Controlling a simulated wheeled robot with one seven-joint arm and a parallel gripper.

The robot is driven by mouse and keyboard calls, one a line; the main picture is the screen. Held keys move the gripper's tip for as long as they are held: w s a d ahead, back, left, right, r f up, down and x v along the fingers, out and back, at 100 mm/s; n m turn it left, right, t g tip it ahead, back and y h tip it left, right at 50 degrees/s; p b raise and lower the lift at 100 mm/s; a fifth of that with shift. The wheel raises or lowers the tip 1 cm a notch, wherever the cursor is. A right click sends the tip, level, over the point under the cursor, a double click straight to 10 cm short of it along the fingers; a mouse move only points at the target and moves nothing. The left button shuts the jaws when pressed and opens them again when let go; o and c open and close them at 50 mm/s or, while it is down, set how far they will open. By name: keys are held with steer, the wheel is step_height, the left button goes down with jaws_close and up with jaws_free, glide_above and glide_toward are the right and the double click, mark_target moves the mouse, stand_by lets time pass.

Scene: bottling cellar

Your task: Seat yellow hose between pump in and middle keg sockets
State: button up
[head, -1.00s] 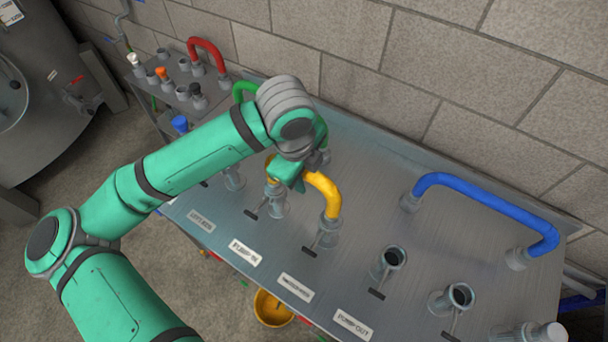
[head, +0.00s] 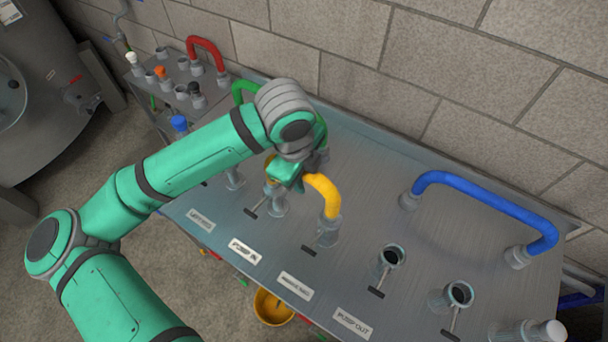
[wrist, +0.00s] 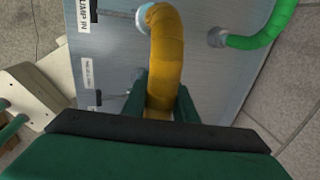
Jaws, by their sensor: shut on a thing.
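The yellow hose (head: 325,190) arches over the bench between the socket behind the PUMP IN label and the middle keg socket (head: 328,234). Its right end points down at the middle keg socket and appears to meet its collar. Its other end (wrist: 150,16) meets a collar beside the PUMP IN label in the wrist view; in the head view my gripper partly covers it. My gripper (wrist: 164,98) is shut around the hose's arch, one finger on each side. How deep either end sits cannot be told. In the wrist view my gripper hides the hose's near end.
A blue hose (head: 485,197) arches at the right of the bench. A green hose (head: 243,90) stands behind my arm. Two open sockets (head: 392,257) (head: 460,294) stand right of the yellow hose. A side rack holds a red hose (head: 207,48) and several caps.

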steer(key=o, duration=1.1)
steer(key=shift+w, duration=0.1)
steer(key=r, duration=0.3)
steer(key=s+r, duration=0.1)
steer(key=r, duration=0.3)
steer(key=s+a+r, duration=0.1)
steer(key=r, duration=0.2)
steer(key=shift+r, duration=0.3)
